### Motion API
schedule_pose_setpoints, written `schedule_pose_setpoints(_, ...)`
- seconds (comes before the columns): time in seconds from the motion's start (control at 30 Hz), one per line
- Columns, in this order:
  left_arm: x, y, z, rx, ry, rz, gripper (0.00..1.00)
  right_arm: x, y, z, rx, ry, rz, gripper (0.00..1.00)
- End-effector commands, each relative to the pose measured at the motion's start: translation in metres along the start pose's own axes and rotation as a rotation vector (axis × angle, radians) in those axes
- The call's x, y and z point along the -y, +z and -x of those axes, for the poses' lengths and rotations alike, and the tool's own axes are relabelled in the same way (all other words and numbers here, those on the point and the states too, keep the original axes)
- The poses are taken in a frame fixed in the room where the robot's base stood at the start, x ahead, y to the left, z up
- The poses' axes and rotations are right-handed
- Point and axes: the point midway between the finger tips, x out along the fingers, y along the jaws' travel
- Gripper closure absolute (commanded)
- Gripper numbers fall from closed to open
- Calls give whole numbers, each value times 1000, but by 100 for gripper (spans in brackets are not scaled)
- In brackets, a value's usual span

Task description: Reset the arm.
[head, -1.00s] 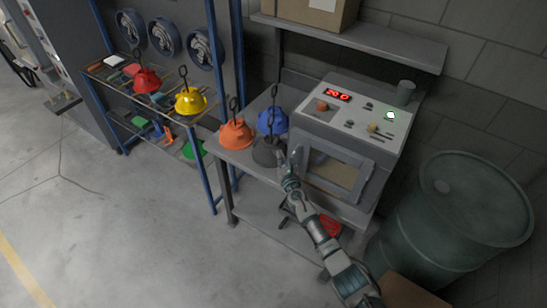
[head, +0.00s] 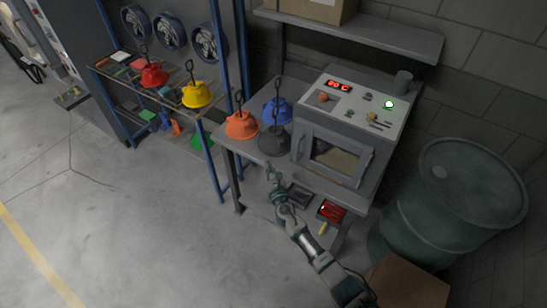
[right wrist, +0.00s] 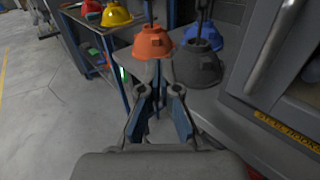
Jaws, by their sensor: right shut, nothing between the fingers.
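My right gripper (head: 270,174) is in front of the work table's front edge, below and apart from the dark grey hood (head: 274,141). In the right wrist view its fingers (right wrist: 157,95) are shut with nothing between them. The dark grey hood stands on the table beside the oven, with an orange hood (head: 241,126) to its left and a blue hood (head: 276,112) behind it. Each has an upright hook on top. My left gripper is not in view.
An oven (head: 340,145) with a lit red display stands on the table. A rack (head: 215,172) at left holds red (head: 153,75) and yellow (head: 197,95) hoods. A green drum (head: 450,200) and cardboard box (head: 407,284) are at right. Floor at left is clear.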

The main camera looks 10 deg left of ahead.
Motion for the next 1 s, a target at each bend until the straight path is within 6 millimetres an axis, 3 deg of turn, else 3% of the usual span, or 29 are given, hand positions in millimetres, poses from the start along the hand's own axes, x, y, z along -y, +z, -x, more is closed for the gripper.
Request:
schedule_pose_setpoints(0.33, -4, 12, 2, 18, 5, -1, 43, -10, -2, 4, -5, -1, -2, 100)
schedule_pose_setpoints(0.47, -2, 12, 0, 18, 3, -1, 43, 1, -35, 13, -62, -25, -102, 100)
schedule_pose_setpoints(0.57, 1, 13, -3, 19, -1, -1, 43, 20, -91, 34, -158, -81, -293, 100)
schedule_pose_setpoints(0.7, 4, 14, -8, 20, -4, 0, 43, 50, -194, 85, -314, -224, -661, 100)
schedule_pose_setpoints(0.77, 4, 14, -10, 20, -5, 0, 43, 60, -236, 112, -370, -302, -818, 100)
schedule_pose_setpoints(0.87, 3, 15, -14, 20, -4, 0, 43, 73, -302, 164, -446, -452, -1072, 100)
schedule_pose_setpoints(1.0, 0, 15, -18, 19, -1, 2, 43, 83, -385, 248, -508, -703, -1410, 100)
